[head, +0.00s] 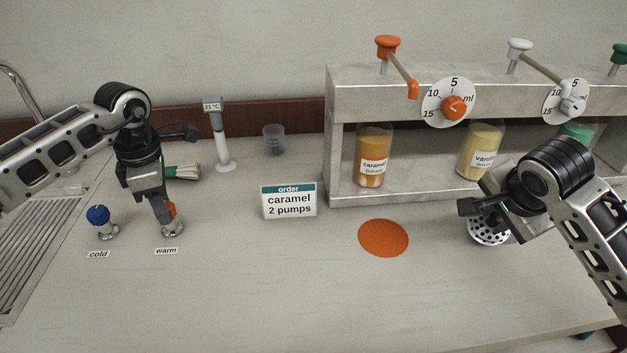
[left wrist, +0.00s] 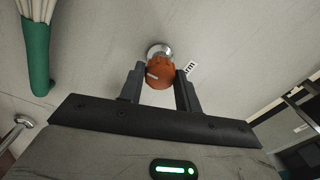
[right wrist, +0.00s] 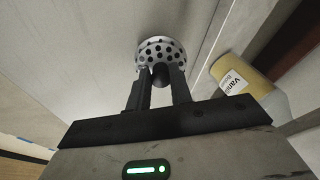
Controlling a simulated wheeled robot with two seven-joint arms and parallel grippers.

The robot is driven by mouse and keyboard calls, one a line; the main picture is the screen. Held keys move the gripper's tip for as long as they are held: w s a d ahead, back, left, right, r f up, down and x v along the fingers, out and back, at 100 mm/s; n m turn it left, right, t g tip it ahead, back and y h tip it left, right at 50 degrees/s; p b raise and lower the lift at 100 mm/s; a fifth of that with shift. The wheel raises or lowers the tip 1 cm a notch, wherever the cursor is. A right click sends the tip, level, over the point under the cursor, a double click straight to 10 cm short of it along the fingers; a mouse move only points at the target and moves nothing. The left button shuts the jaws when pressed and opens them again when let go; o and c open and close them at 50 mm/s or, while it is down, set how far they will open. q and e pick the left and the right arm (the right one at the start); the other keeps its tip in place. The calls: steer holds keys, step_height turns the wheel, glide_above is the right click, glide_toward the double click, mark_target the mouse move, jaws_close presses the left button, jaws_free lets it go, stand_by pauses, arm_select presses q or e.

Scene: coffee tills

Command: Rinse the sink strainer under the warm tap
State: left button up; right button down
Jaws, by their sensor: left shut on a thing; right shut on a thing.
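The warm tap's orange knob (head: 172,211) stands on a round metal base behind the "warm" label (head: 166,251). My left gripper (head: 167,212) is shut on this knob; the left wrist view shows the orange knob (left wrist: 160,74) between both fingers. The sink strainer (head: 489,232) is a round metal piece with dark holes, at the right of the counter. My right gripper (right wrist: 158,80) is shut on the strainer's dark stub, and the perforated disc (right wrist: 162,48) shows just beyond the fingertips. In the head view my right gripper hides part of the strainer. The sink spout (head: 22,88) is at the far left.
The blue cold knob (head: 98,214) stands left of the warm one. A ribbed drainer (head: 38,240) lies at the left edge. An order sign (head: 289,201), an orange disc (head: 383,238) and a bottle shelf (head: 340,160) lie between and behind my grippers. The front counter is clear.

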arm_select(q)
steer(key=shift+m, duration=0.3)
steer(key=shift+r, duration=0.1)
steer(key=o, duration=1)
steer(key=shift+c, duration=0.2)
step_height(320, 180, up, 12)
steer(key=b, duration=0.1)
